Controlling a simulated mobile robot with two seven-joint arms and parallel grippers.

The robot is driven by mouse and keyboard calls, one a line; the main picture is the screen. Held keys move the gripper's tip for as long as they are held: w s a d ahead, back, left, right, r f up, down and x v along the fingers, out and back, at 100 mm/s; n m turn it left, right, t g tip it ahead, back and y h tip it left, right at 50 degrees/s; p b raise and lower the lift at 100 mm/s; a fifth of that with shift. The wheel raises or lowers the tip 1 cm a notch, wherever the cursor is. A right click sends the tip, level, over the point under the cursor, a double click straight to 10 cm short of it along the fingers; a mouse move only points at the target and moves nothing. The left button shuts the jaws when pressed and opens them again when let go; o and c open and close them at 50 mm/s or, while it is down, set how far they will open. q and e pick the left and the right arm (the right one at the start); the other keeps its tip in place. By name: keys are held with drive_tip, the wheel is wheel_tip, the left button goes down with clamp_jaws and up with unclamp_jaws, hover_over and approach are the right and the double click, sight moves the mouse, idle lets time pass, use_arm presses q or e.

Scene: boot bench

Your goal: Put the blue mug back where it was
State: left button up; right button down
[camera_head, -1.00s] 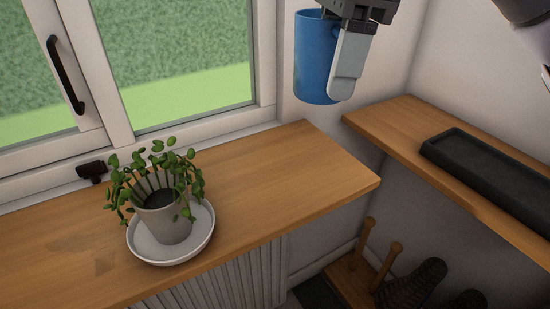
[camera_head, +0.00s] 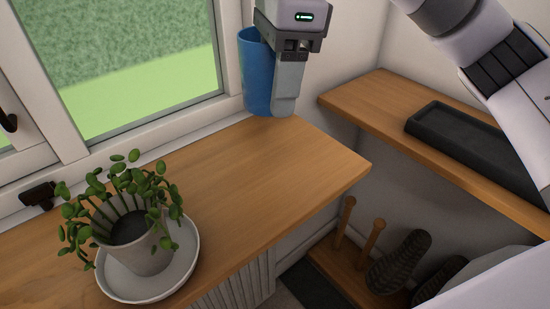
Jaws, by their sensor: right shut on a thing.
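The blue mug (camera_head: 256,75) is upright near the top middle of the head view, at the far right part of the wooden sill by the window. My right gripper (camera_head: 286,100) is shut on the mug from its right side, with a grey finger covering part of it. The mug's base is close to the sill's back edge; I cannot tell whether it touches the wood. My left gripper does not show.
A potted plant (camera_head: 143,245) stands on a white saucer (camera_head: 186,262) on the wooden sill (camera_head: 260,170), left of the mug. The sill's right half is clear. A shelf (camera_head: 365,98) with a black tray (camera_head: 465,140) is at right. Boots (camera_head: 400,262) and wooden pegs stand below.

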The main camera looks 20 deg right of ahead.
wheel_tip(320, 180, down, 12)
drive_tip(key=shift+f, duration=0.25)
drive_tip(key=shift+f, duration=0.1)
drive_tip(key=c, duration=0.8)
unclamp_jaws()
drive_tip(key=shift+f, duration=0.1)
drive_tip(key=o, duration=0.4)
wheel_tip(320, 180, up, 12)
drive_tip(key=d, duration=0.1)
drive_tip(key=shift+d, duration=0.2)
drive_tip(key=shift+s, duration=0.1)
